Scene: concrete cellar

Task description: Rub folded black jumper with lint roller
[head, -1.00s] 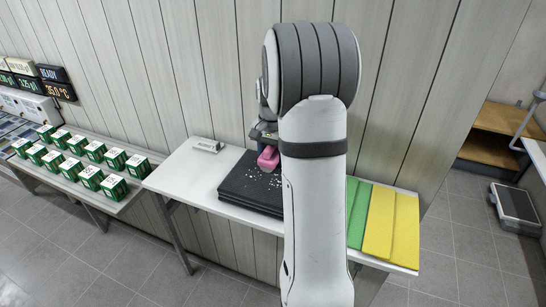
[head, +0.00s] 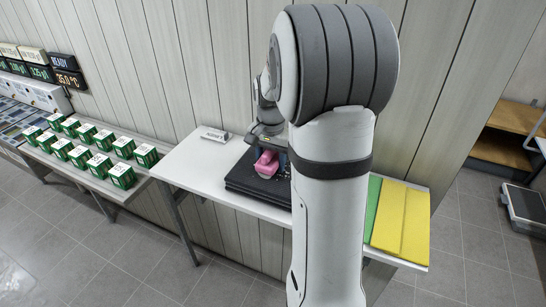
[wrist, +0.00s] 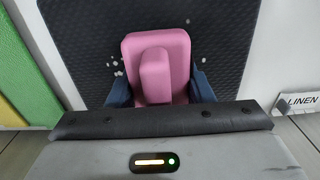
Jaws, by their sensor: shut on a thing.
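The folded black jumper (head: 243,183) lies flat on a white table, and its ribbed dark surface fills much of the wrist view (wrist: 82,40). The lint roller appears as a pink block with a raised grip (head: 266,166); it also shows in the wrist view (wrist: 178,48). My gripper (wrist: 160,88) is shut on the raised grip, with a blue finger at each side. The pink block is over the jumper and looks to be on it, though contact is hard to tell. A few white flecks show beside the block. My arm hides the jumper's right part in the head view.
A small sign (head: 215,135) stands at the table's back left; its wrist-view label reads LINEN (wrist: 300,103). Green (head: 373,205) and yellow (head: 402,220) folded cloths lie at the right. Several green-and-white boxes (head: 99,165) stand on a separate table at left.

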